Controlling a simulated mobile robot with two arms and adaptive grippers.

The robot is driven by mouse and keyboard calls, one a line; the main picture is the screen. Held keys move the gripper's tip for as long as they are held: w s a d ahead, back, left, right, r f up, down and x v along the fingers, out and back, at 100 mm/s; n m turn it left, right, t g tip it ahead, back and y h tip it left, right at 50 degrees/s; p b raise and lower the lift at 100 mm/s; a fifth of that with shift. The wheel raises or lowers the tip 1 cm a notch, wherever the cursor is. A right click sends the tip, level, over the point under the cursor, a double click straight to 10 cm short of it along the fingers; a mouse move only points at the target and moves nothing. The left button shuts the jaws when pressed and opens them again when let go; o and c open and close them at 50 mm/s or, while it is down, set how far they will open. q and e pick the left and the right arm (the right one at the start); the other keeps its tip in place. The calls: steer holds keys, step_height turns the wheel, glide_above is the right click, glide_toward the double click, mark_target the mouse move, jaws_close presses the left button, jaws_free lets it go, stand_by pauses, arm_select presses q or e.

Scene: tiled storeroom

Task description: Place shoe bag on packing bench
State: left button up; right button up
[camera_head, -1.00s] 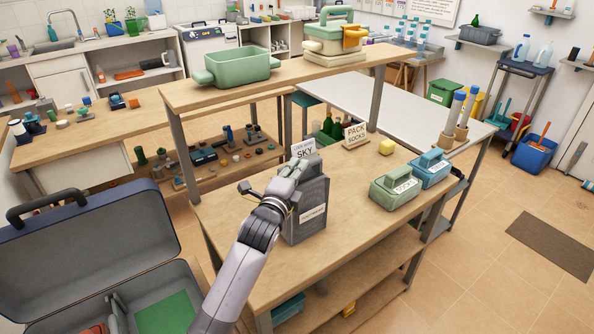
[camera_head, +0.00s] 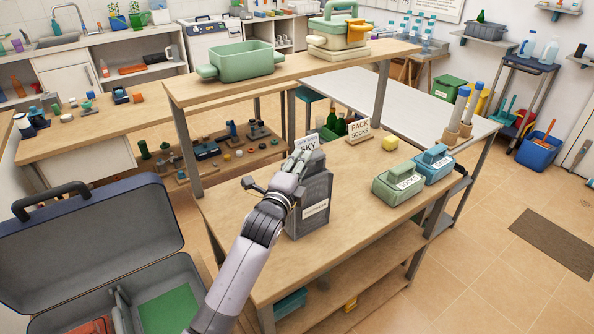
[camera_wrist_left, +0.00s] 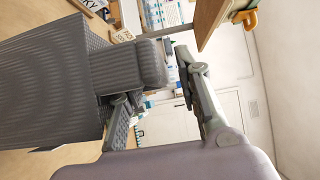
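The shoe bag (camera_head: 313,205), dark grey with a white label, stands upright on the wooden packing bench (camera_head: 350,238), near its left edge. In the left wrist view the ribbed grey bag (camera_wrist_left: 50,85) fills the left side, with a rounded grey part (camera_wrist_left: 150,65) at its top. My left gripper (camera_head: 285,180) is at the bag's upper left side. The wrist view shows its fingers (camera_wrist_left: 155,100) spread apart, with the rounded part beyond and between them. I cannot tell whether a finger touches the bag. My right gripper is not in view.
A "PACK SOCKS" sign (camera_head: 359,129), a yellow block (camera_head: 390,143), a green case (camera_head: 398,185) and a blue case (camera_head: 433,164) stand on the bench. An upper shelf (camera_head: 300,73) holds a green tub (camera_head: 240,61). An open suitcase (camera_head: 90,235) lies at lower left.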

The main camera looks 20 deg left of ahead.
arm_select(q)
steer(key=shift+s, duration=0.3)
steer(key=s+b, duration=0.1)
steer(key=s, duration=1)
steer(key=shift+s+a, duration=0.2)
steer(key=shift+a, duration=0.05)
